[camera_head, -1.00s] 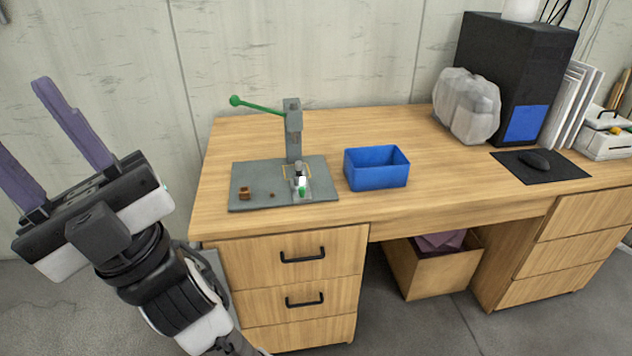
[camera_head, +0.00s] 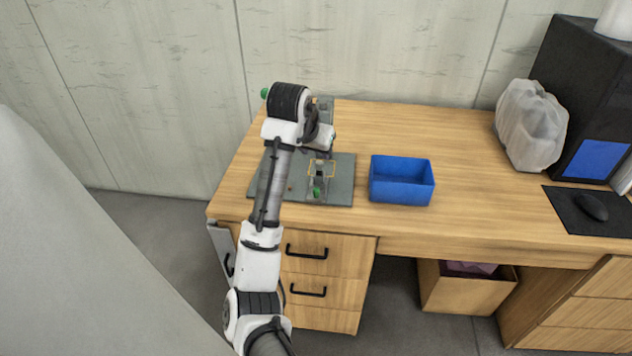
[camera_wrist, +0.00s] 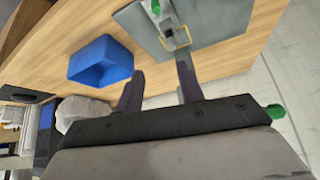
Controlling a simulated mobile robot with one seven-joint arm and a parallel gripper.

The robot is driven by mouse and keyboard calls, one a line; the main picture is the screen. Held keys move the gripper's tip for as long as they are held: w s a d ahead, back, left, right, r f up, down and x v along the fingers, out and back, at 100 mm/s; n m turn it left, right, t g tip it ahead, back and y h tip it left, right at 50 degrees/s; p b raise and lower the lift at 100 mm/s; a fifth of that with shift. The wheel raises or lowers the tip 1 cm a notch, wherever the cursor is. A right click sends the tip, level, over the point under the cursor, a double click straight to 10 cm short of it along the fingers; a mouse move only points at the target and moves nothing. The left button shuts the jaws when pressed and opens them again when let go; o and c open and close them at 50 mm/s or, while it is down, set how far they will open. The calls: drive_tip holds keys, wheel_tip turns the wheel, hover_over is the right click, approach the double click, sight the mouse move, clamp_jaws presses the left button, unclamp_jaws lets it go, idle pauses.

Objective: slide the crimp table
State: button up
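The crimp table is a small grey slide with a green grip (camera_head: 316,192) and a yellow frame (camera_head: 321,163) around it, on the grey base plate (camera_head: 341,188). It also shows at the top of the wrist view, with its green grip (camera_wrist: 155,8) and the yellow frame (camera_wrist: 184,37). My gripper (camera_wrist: 157,68) is open and empty, its two dark purple fingers apart. One fingertip appears near the yellow frame; I cannot tell if it touches. In the head view my arm hides the press column, most of the lever and the plate's left part.
A blue bin (camera_head: 402,194) stands right of the plate. The lever's green ball (camera_head: 265,92) shows beside my wrist. The desk between is clear.

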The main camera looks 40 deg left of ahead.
sight(316, 189)
drive_tip(key=f, duration=0.5)
drive_tip(key=w+a+f+g, duration=0.1)
drive_tip(key=f, duration=0.4)
drive_tip(key=w+f+g, duration=0.1)
drive_tip(key=f, duration=0.4)
drive_tip(key=shift+w+a+h, duration=0.25)
drive_tip(key=shift+a+h, duration=0.05)
drive_tip(key=shift+h, duration=0.1)
clamp_jaws()
